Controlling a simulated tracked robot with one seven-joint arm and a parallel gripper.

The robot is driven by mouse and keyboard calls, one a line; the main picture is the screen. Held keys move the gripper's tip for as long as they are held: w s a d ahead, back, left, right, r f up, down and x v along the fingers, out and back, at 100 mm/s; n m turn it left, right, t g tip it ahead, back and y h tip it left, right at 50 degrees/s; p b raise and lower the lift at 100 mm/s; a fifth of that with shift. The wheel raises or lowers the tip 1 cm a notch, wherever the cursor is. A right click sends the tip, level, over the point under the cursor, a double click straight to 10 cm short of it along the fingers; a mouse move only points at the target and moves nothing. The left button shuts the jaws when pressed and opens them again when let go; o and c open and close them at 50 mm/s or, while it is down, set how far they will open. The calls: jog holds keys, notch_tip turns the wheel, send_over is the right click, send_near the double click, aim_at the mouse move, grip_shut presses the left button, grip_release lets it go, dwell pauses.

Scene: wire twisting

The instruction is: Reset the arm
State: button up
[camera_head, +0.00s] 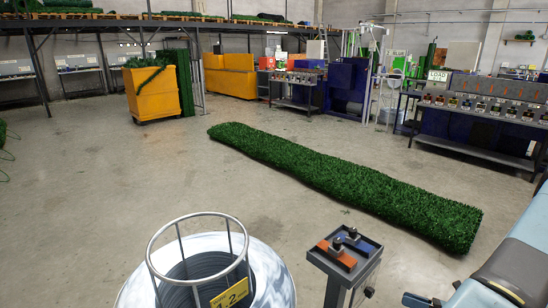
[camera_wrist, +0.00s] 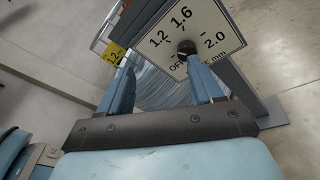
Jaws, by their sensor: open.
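My arm (camera_head: 500,270) shows as a pale blue link at the lower right of the head view. The gripper's fingertips are not clear there. In the wrist view my gripper (camera_wrist: 160,88) has two blue fingers set wide apart with nothing between them. Beyond the right finger is a white dial plate (camera_wrist: 205,28) marked 1.2, 1.6, 2.0 mm and OFF, with a black knob (camera_wrist: 187,47). The right finger's tip overlaps the plate's lower edge near the knob. I cannot tell whether it touches.
A wire coil stand (camera_head: 200,265) with a yellow 1.2 tag (camera_head: 230,293) is front left. A small pedestal (camera_head: 345,255) with orange and blue pads stands beside it. A long green mat (camera_head: 340,180) lies across the floor. Machines line the back right.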

jog(key=w+a+r+n+g+h, duration=0.1)
jog(key=a+r+n+g+h, duration=0.1)
jog(key=a+r+n+g, duration=0.5)
jog(key=w+a+r+n+g+h, duration=0.15)
jog(key=r+n, duration=0.35)
jog(key=r, duration=0.6)
jog(key=w+a+r+n+g+h, duration=0.1)
jog(key=a+r+n+g, duration=0.2)
jog(key=a+r+n, duration=0.35)
jog(key=s+a+r+n+t+h, duration=0.3)
jog(key=s+r+n, duration=0.3)
jog(key=r, duration=0.5)
jog(key=s+a+r+n+t+h, duration=0.3)
jog(key=s+a+r+n+h, duration=0.2)
jog(key=r, duration=0.7)
jog(key=shift+s+a+n+h, duration=0.45)
jog(key=shift+s+n, duration=0.5)
jog(key=shift+n, duration=0.9)
jog(key=shift+t, duration=0.25)
